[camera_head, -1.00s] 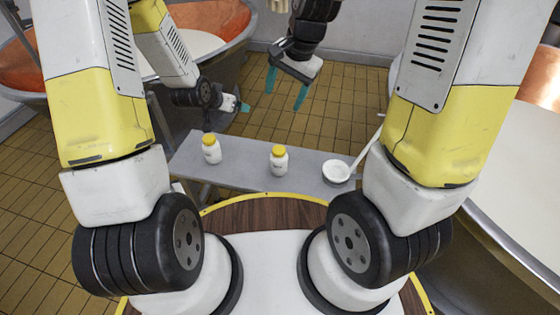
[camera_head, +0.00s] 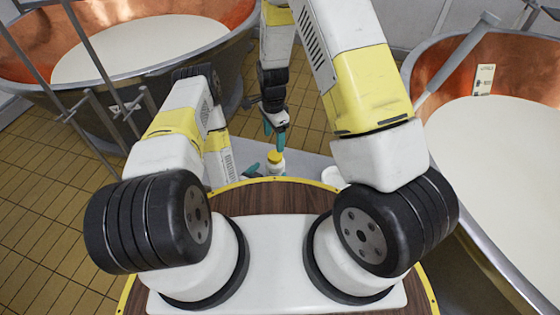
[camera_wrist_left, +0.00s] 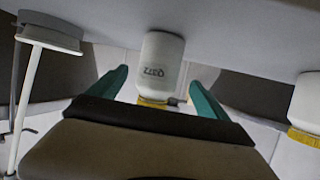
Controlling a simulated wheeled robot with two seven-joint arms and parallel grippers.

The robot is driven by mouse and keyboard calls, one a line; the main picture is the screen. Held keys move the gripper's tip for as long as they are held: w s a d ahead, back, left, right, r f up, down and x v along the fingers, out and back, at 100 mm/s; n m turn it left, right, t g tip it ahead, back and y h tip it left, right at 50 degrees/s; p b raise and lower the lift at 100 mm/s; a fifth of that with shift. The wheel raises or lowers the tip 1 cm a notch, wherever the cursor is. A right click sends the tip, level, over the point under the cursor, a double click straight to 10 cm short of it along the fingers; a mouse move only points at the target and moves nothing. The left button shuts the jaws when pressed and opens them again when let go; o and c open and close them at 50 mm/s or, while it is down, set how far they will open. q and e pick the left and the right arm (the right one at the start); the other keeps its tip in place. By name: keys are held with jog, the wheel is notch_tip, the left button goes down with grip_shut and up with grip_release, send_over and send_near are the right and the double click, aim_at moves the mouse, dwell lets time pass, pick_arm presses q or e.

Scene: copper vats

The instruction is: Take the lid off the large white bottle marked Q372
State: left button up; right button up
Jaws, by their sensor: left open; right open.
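The white bottle marked Q372 (camera_wrist_left: 165,52) has a yellow lid (camera_wrist_left: 153,102), which is on it. It appears upside down in the left wrist view, with its marking legible. In the head view the yellow lid (camera_head: 274,156) shows above the white body. My left gripper (camera_wrist_left: 158,78) is open, with one teal finger on each side of the bottle near the lid end; I cannot tell if they touch it. In the head view my left gripper (camera_head: 254,169) is low beside the bottle, partly hidden. My right gripper (camera_head: 274,136) is open, pointing down just above the lid.
A second yellow-lidded white bottle (camera_wrist_left: 306,107) stands at the right in the left wrist view; my left arm seems to hide it in the head view. Copper vats (camera_head: 140,50) flank the grey bench (camera_head: 306,165).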

pick_arm(q)
jog(key=shift+w+d+f, duration=0.15)
jog(key=shift+d+f, duration=0.05)
jog(key=shift+d, duration=0.05)
pick_arm(e)
jog(key=shift+w+d+f, duration=0.1)
jog(key=shift+w+f, duration=0.05)
jog(key=shift+f, duration=0.05)
pick_arm(q)
jog(key=x, duration=0.7)
jog(key=shift+w+d, duration=0.1)
jog(key=shift+w, duration=0.1)
jog(key=shift+c, duration=0.4)
grip_shut()
pick_arm(e)
jog(key=shift+s+d, duration=0.1)
jog(key=shift+s, duration=0.1)
